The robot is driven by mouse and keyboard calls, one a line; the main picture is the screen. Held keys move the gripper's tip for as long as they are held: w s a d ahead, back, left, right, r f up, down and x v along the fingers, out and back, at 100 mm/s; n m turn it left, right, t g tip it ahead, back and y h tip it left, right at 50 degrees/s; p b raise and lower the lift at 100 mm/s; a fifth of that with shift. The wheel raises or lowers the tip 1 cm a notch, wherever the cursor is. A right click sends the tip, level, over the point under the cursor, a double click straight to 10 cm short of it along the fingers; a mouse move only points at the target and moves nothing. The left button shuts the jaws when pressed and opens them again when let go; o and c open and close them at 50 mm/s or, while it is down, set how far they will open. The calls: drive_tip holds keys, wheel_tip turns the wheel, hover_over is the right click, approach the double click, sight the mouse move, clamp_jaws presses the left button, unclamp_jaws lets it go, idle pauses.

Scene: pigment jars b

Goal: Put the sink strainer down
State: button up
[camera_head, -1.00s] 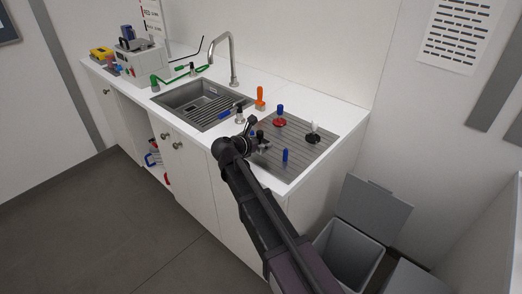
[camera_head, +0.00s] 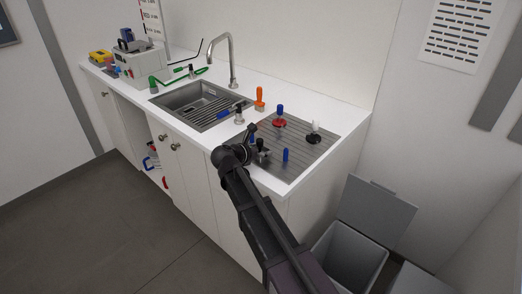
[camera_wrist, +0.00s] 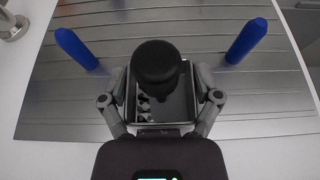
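The sink strainer appears to be the squarish grey metal piece with a black knob (camera_wrist: 157,65), on or just above the ribbed draining board (camera_wrist: 250,98). In the head view it shows as a small dark knob over a metal body (camera_head: 262,156), near the board's front edge. My gripper (camera_wrist: 160,78) is around it, with one finger on each side. The fingers look spread, with narrow gaps beside the knob. The strainer's underside and its contact with the board are hidden.
Two blue upright pieces stand beyond the fingers, left (camera_wrist: 76,48) and right (camera_wrist: 247,40). A red piece with a blue knob (camera_head: 279,122) and a black one with a white knob (camera_head: 314,138) stand farther back. The sink (camera_head: 196,108) is to the left.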

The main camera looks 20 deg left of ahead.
drive_tip(key=shift+o, duration=0.4)
drive_tip(key=shift+r, duration=0.15)
drive_tip(key=shift+r, duration=0.1)
drive_tip(key=p+v, duration=0.5)
drive_tip(key=v, duration=0.7)
idle(0.7)
